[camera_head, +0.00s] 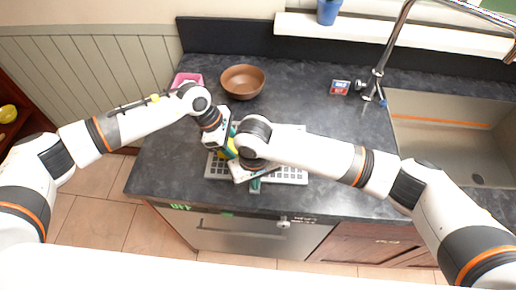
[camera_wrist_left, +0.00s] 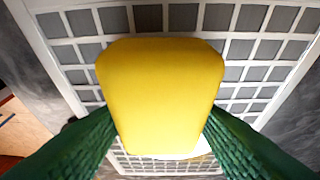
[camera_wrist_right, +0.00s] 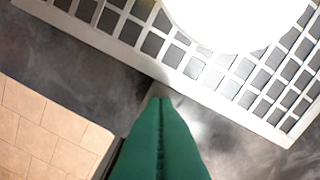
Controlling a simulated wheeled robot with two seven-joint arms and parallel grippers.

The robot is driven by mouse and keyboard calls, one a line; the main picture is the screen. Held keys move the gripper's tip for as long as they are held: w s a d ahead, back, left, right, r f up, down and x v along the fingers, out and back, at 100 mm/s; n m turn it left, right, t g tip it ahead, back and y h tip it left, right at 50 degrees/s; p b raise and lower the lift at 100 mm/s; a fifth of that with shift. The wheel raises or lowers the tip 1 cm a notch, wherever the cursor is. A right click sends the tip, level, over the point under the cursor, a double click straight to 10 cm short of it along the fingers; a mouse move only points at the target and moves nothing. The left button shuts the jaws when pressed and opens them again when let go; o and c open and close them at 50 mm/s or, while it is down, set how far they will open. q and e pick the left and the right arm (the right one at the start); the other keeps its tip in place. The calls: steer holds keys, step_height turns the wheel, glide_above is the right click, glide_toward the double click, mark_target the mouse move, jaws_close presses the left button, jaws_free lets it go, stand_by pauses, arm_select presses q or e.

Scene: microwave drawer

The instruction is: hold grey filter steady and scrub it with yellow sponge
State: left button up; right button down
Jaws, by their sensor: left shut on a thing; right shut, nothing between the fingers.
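The filter (camera_head: 290,175), a white frame with a grid of grey squares, lies flat on the dark counter. My left gripper (camera_wrist_left: 160,130) is shut on the yellow sponge (camera_wrist_left: 160,90), with a green finger on each side. The sponge (camera_head: 231,147) is over the filter in the head view; I cannot tell whether it touches. My right gripper (camera_head: 256,184) is shut and empty, pointing down at the filter's front edge. In the right wrist view its green fingers (camera_wrist_right: 160,105) are together beside the frame; contact is unclear. My arms and a white round shape hide parts of the filter.
A brown bowl (camera_head: 243,82) and a pink container (camera_head: 187,79) stand at the back left of the counter (camera_head: 160,170). A small red and blue box (camera_head: 340,87) is near the faucet (camera_head: 376,80). The sink (camera_head: 450,135) is at the right. The counter's front edge is close to the filter.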

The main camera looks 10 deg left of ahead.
arm_select(q)
steer(key=shift+w+d+f, duration=0.1)
steer(key=shift+w+d, duration=0.05)
steer(key=shift+d, duration=3.55)
steer(key=shift+w+d, duration=0.1)
steer(key=shift+d, duration=3.6)
steer(key=shift+w+a, duration=0.1)
steer(key=shift+w, duration=0.65)
steer(key=shift+s+a, duration=0.15)
steer(key=shift+a, duration=3.7)
steer(key=shift+s+a, duration=0.15)
steer(key=shift+a, duration=3.65)
steer(key=shift+w, duration=0.8)
steer(key=shift+d, duration=1.5)
